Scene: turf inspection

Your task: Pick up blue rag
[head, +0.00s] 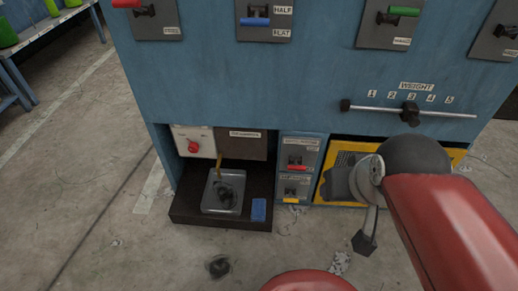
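A small blue rag (258,209) lies flat at the right front of a dark low platform (190,211) at the foot of the blue machine. It sits just right of a clear square tray (209,205), with a small gap between them. My red arm comes in from the lower right and ends in dark grey parts in front of the yellow-framed panel. My gripper (363,241) seems to be the dark piece hanging at this end, well right of the rag and apart from it. Its fingers cannot be made out.
The blue machine (230,90) with switches and a weight slider (409,114) rises above the platform. The tray holds dark matter and a brown stick (219,162). Small switch panels (298,152) stand right of the platform. A dark clump (219,267) lies on the mostly clear concrete floor.

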